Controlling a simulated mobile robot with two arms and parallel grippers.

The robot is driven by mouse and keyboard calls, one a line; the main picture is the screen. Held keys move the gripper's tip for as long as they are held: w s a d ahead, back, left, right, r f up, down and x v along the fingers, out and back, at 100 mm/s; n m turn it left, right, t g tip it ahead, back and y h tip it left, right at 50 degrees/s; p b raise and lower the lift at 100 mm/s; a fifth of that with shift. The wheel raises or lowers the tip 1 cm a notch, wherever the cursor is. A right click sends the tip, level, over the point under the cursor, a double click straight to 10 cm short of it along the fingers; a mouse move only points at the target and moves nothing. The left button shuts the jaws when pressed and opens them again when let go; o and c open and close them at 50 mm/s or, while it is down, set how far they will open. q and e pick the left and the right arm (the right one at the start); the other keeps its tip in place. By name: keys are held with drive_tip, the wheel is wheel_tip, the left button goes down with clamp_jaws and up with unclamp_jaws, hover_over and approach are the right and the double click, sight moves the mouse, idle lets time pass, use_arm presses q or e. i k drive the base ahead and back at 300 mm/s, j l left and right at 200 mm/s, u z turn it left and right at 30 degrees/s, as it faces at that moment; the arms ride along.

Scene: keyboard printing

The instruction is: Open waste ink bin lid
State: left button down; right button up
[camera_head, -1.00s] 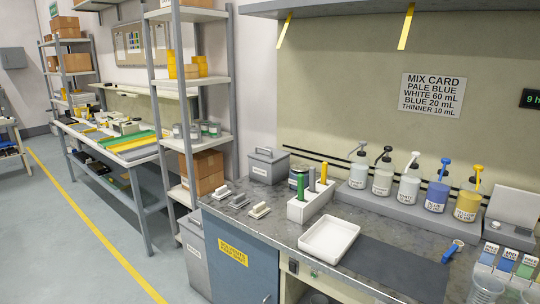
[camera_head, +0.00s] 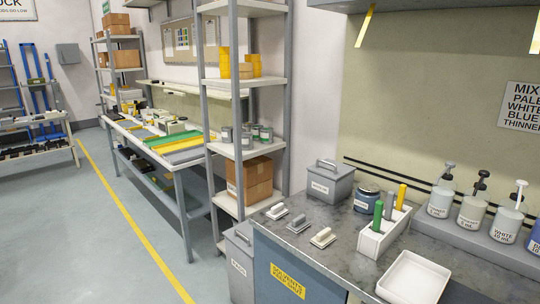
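A grey lidded bin (camera_head: 328,187) stands at the back left of the counter. It has a handle on its lid and a small white label too small to read. Its lid is shut. A second grey bin (camera_head: 241,268) stands on the floor at the left end of the counter, with a label I cannot read for certain. I cannot tell from the labels which one is the waste ink bin. Neither of my grippers is in view.
A jar (camera_head: 367,199), a white holder (camera_head: 383,237) with coloured handles, a white tray (camera_head: 413,279) and pump bottles (camera_head: 441,197) stand to the right. Open floor (camera_head: 90,230) lies left.

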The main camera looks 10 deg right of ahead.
sight(331, 169)
drive_tip(key=i+j+u, duration=0.25)
drive_tip(key=i+u, duration=0.15)
drive_tip(key=i, duration=0.35)
drive_tip(key=i+u, duration=0.4)
drive_tip(key=i, duration=0.35)
